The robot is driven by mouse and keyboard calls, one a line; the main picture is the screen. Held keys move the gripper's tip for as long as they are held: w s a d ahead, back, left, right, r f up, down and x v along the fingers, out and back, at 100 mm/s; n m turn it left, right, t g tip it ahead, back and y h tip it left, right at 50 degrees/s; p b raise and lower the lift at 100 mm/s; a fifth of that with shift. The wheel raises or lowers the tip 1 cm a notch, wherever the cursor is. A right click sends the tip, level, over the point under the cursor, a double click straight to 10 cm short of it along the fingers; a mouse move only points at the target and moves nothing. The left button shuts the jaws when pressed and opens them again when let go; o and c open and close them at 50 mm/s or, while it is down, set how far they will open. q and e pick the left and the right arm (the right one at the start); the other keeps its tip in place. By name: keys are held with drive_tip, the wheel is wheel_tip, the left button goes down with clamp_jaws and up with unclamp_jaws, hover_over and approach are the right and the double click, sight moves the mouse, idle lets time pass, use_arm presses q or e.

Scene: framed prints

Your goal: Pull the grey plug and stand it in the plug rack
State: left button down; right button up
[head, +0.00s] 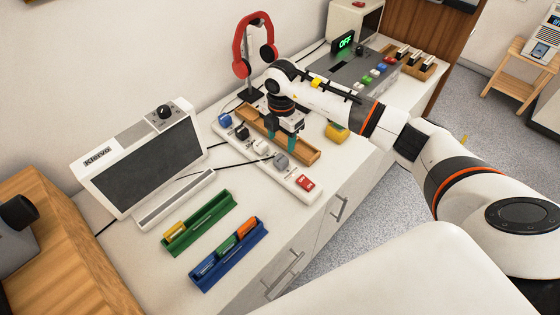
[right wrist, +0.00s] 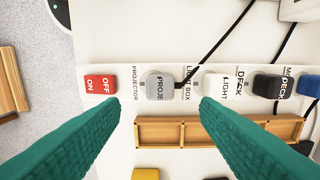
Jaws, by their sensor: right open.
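The grey plug (head: 281,160) sits in the white power strip (head: 291,177), beside the red switch (head: 305,182). In the right wrist view the grey plug (right wrist: 160,87) lies centred between my fingers, just beyond their tips. My right gripper (head: 282,144) is open and empty above the strip and rack; its teal fingers also show in the right wrist view (right wrist: 160,104). The wooden plug rack (head: 306,152) lies alongside the strip, partly hidden by the gripper. Its compartments look empty in the right wrist view (right wrist: 160,132). My left gripper is out of view.
White (head: 260,148), black (head: 241,133) and blue (head: 225,120) plugs sit in the same strip. A yellow block (head: 337,131) lies beyond the rack. Green (head: 199,222) and blue (head: 228,255) trays lie in front. Cords run behind the strip.

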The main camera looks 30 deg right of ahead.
sight(281, 158)
idle(0.3)
wheel_tip(281, 158, down, 8)
drive_tip(key=b, duration=0.5)
drive_tip(key=shift+r+b, duration=0.15)
drive_tip(key=shift+b, duration=0.25)
drive_tip(key=shift+f+b, duration=0.4)
drive_tip(key=shift+f, duration=0.3)
drive_tip(key=shift+r+p, duration=0.1)
drive_tip(key=shift+p, duration=0.2)
clamp_jaws()
drive_tip(key=shift+r+p, duration=2.4)
drive_tip(key=shift+r, duration=0.6)
